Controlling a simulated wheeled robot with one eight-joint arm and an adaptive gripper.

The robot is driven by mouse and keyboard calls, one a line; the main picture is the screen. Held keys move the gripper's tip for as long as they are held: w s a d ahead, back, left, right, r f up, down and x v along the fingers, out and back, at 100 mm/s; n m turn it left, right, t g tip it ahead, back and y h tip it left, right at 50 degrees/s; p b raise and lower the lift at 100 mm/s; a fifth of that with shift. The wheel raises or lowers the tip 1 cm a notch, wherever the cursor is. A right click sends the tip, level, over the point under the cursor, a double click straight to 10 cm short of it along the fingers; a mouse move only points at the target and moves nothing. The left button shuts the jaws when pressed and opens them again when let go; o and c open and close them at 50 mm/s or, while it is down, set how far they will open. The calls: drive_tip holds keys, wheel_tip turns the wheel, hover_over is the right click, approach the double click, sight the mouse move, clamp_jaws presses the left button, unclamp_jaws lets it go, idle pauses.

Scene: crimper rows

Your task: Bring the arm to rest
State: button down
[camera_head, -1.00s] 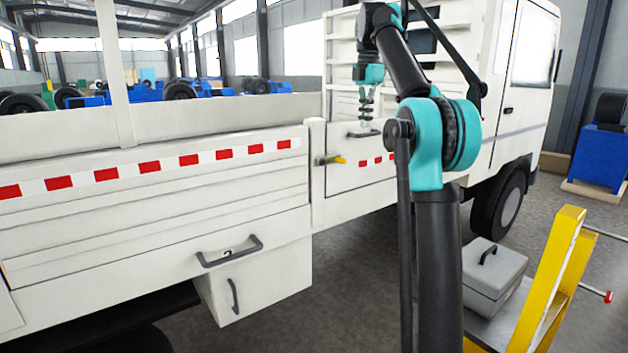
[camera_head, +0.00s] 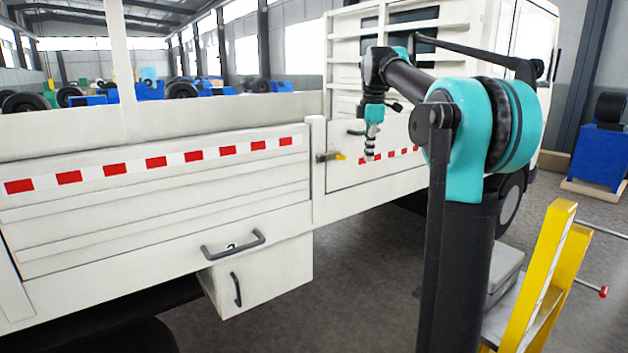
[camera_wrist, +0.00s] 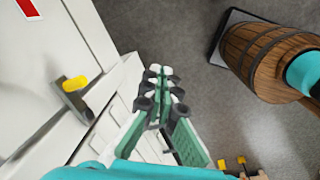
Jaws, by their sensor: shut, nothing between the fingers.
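My gripper (camera_head: 369,155) hangs from my arm in front of the white truck's side (camera_head: 150,205), fingers pointing down. In the head view it overlaps the red-and-white strip on the panel behind the flatbed's corner post. The wrist view shows my gripper (camera_wrist: 160,76) with its green and black fingers together and nothing between them. A latch with a yellow end (camera_wrist: 75,83) is on the truck panel to their left, apart from them. The latch also shows in the head view (camera_head: 330,156), left of my gripper.
A yellow step frame (camera_head: 550,275) stands at lower right, beside a grey-white box (camera_head: 503,275) partly hidden by my arm. A handled drawer box (camera_head: 265,275) hangs under the flatbed. A wooden barrel (camera_wrist: 262,55) shows in the wrist view. Grey floor (camera_head: 340,290) lies open before the truck.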

drive_tip(key=s+d+f+m+t, duration=0.1)
drive_tip(key=s+f+m, duration=0.8)
drive_tip(key=s+f, duration=0.7)
drive_tip(key=s+d+f+m+t, duration=0.1)
drive_tip(key=s+f+m+t, duration=0.1)
drive_tip(key=s+f+m, duration=0.7)
drive_tip(key=s+f, duration=0.7)
drive_tip(key=f, duration=0.5)
drive_tip(key=shift+d+f, duration=0.25)
drive_tip(key=shift+d, duration=0.15)
